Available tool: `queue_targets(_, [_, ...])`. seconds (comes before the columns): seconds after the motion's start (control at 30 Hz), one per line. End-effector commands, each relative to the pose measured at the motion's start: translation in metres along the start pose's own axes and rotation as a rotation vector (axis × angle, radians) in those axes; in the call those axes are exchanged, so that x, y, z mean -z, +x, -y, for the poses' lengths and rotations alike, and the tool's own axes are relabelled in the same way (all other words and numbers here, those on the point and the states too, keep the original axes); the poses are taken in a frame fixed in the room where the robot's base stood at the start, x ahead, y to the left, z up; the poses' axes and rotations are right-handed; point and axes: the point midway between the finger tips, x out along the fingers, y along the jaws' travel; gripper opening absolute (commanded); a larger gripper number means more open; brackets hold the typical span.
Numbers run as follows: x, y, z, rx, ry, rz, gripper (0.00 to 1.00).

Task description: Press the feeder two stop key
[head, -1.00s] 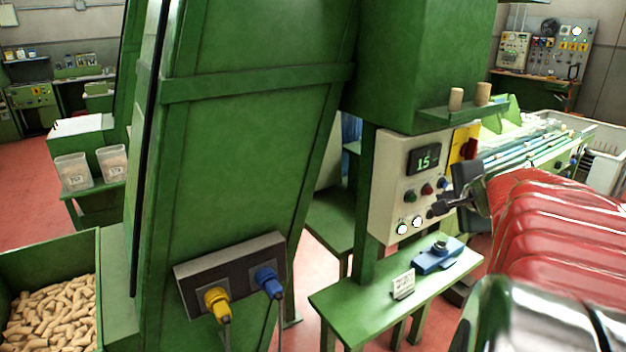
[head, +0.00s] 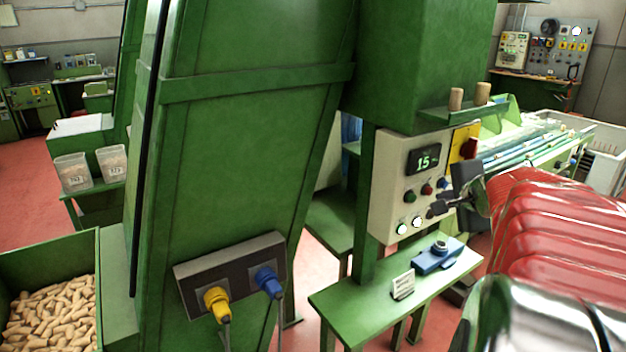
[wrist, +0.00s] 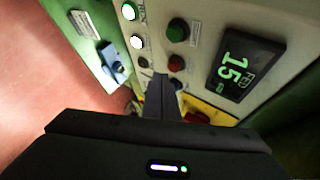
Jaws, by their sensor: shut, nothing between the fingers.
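The pale control panel (head: 385,190) hangs on a green post and has a dark display reading 15 (head: 424,160). Its upper row has a green key (head: 409,196), a red key (head: 427,189) and a blue key (head: 443,183). Key labels are too small to read, so I cannot tell which is feeder two stop. The wrist view shows the red key (wrist: 176,62) beside the fingers (wrist: 160,80); contact is unclear.
A yellow plate with a red switch (head: 468,148) is right of the panel, close to my wrist. Below stands a green bench (head: 345,300) with a blue device (head: 438,256) and a small sign (head: 403,284). A green hopper (head: 240,150) fills the left-centre.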

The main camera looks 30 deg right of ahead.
Motion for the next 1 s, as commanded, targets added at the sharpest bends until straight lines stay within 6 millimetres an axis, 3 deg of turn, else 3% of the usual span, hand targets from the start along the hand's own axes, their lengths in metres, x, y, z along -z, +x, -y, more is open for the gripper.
queue_targets(1.0, [-0.0059,0.0072,0.0065,0.000,-0.001,0.001,0.00])
